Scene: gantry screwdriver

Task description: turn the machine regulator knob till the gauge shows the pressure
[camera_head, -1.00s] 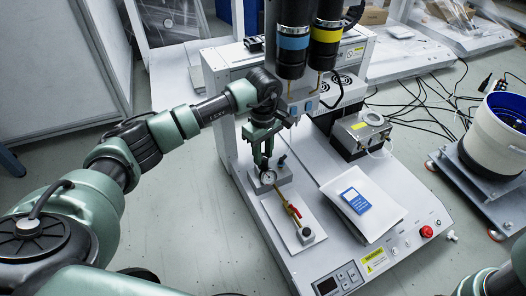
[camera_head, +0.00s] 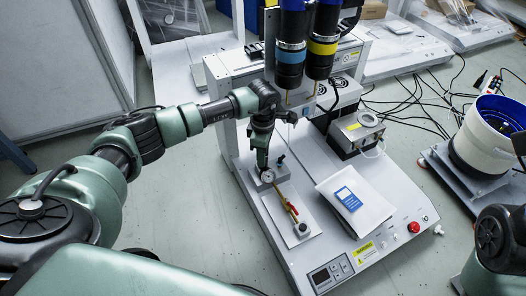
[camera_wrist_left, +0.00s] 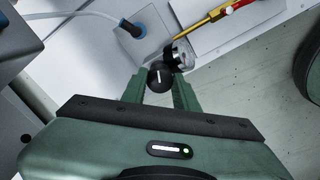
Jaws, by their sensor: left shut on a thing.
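The regulator with its round pressure gauge (camera_head: 267,176) sits on the plate at the left of the machine. In the head view the gauge's reading is too small to tell. My left gripper (camera_head: 262,163) points down at the regulator, just behind the gauge. In the left wrist view the black regulator knob (camera_wrist_left: 157,77) with a white mark lies between the fingers of my left gripper (camera_wrist_left: 162,90), which is shut on it. The gauge (camera_wrist_left: 182,53) shows edge-on there, so its dial is hidden. My right gripper is out of view.
Two screwdriver spindles (camera_head: 291,50) hang close to my left wrist. A white packet with a blue label (camera_head: 349,199) lies on the machine bed.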

